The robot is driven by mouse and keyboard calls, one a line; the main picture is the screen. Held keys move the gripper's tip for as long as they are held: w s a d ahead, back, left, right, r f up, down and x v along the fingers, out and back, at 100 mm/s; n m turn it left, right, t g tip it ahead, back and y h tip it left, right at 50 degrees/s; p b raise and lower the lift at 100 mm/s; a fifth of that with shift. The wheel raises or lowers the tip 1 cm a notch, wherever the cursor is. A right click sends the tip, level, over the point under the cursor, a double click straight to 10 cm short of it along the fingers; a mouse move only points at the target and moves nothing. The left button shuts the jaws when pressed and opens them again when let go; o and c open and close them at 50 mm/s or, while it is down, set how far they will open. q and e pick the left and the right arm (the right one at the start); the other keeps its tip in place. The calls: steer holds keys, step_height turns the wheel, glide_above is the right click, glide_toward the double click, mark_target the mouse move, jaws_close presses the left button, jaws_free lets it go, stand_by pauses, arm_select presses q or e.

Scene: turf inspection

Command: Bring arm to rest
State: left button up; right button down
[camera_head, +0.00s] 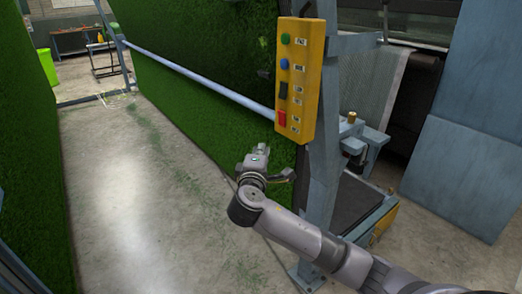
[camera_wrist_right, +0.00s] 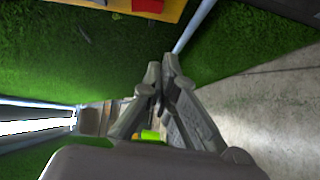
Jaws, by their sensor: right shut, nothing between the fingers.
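My right arm comes in from the lower right in the head view. My right gripper (camera_head: 262,149) is in front of the hanging turf, below and to the left of the yellow control box (camera_head: 302,78). In the right wrist view the fingers of this gripper (camera_wrist_right: 162,72) are together at the tips, with nothing seen between them. The control box has green, blue, black and red buttons, and the gripper is apart from it. A bit of the box (camera_wrist_right: 160,8) with a red button shows at the top of the right wrist view. My left gripper is not in view.
A green turf sheet (camera_head: 190,80) hangs behind the gripper, with a metal bar (camera_head: 200,72) across it. Another turf wall (camera_head: 30,150) stands at left. A blue-grey machine frame (camera_head: 325,160) stands close right of the gripper. The concrete floor (camera_head: 140,200) between the turf sheets is clear.

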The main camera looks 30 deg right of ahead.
stand_by(0.3)
step_height(320, 180, down, 23)
steer(key=g+y, duration=0.3)
steer(key=y, duration=0.1)
steer(key=s+a+f+g+y, duration=0.2)
steer(key=s+f, duration=0.3)
steer(key=f, duration=0.6)
steer(key=s+a+f+g+y, duration=0.1)
steer(key=s+f, duration=0.4)
steer(key=f, duration=0.7)
steer(key=s+a+f+m+g+y, duration=0.1)
steer(key=s+a+f+m+g, duration=0.15)
steer(key=s+f, duration=0.65)
steer(key=s+a+f+m+g+y, duration=0.1)
steer(key=s+a+f+y, duration=0.15)
steer(key=s+f, duration=0.6)
steer(key=s+a+f+m+g, duration=0.1)
steer(key=s+a+f+m, duration=0.1)
steer(key=s, duration=1.1)
steer(key=s+a+f+m+g+y, duration=0.1)
steer(key=s+a+f, duration=0.3)
steer(key=s, duration=0.9)
steer(key=shift+s+a+f+m+g, duration=0.15)
steer(key=shift+s+f+m+g, duration=0.15)
steer(key=shift+f+m+g, duration=0.05)
